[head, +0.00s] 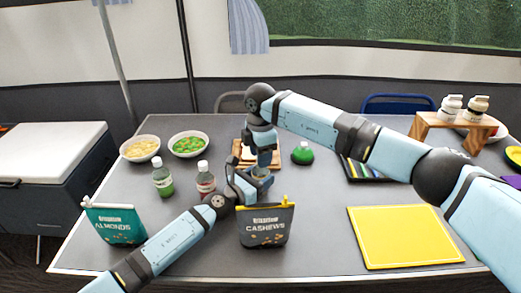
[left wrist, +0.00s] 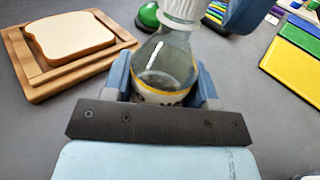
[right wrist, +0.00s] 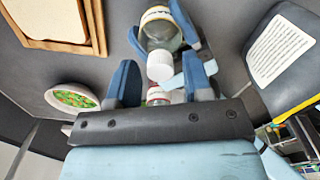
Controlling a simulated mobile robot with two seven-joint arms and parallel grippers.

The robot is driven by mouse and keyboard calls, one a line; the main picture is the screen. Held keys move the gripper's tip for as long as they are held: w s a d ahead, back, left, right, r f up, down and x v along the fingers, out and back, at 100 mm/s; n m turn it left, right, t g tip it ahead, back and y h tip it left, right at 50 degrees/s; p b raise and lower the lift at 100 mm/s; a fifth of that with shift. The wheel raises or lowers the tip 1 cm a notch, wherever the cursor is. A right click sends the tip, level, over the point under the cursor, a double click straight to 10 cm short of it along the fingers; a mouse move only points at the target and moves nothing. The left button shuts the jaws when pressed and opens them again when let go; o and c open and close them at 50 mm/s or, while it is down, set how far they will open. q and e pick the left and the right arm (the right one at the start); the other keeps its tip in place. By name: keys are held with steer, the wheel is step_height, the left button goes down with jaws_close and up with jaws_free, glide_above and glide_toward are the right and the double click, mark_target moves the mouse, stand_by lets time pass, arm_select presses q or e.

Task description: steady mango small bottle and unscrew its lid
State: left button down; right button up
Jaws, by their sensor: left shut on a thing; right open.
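The mango small bottle (left wrist: 165,62) is clear, with a yellow-edged label and a white lid (left wrist: 183,10). My left gripper (left wrist: 160,92) is shut around its body and holds it, upright as far as I can tell. In the head view the bottle is mostly hidden by my two grippers. In the right wrist view the bottle (right wrist: 159,30) shows with its white lid (right wrist: 160,66) facing me. My right gripper (right wrist: 163,84) is open above, a finger on either side of the lid's line. I cannot tell whether a finger touches the lid.
A cashews bag (head: 266,228) stands close in front of the bottle. A red-labelled bottle (head: 205,184) and a green one (head: 162,180) stand left. A bread board (left wrist: 40,82) and a green-domed object (head: 302,154) are behind. A yellow board (head: 405,237) lies right.

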jaws_close()
steer(key=n, duration=1.4)
steer(key=shift+r+n, duration=0.1)
steer(key=shift+n, duration=0.3)
steer(key=n, duration=1)
steer(key=shift+n, duration=0.3)
steer(key=n, duration=1.2)
steer(key=shift+n, duration=0.4)
steer(key=n, duration=0.5)
steer(key=shift+n, duration=0.4)
steer(key=shift+r, duration=0.25)
steer(key=shift+r, duration=0.9)
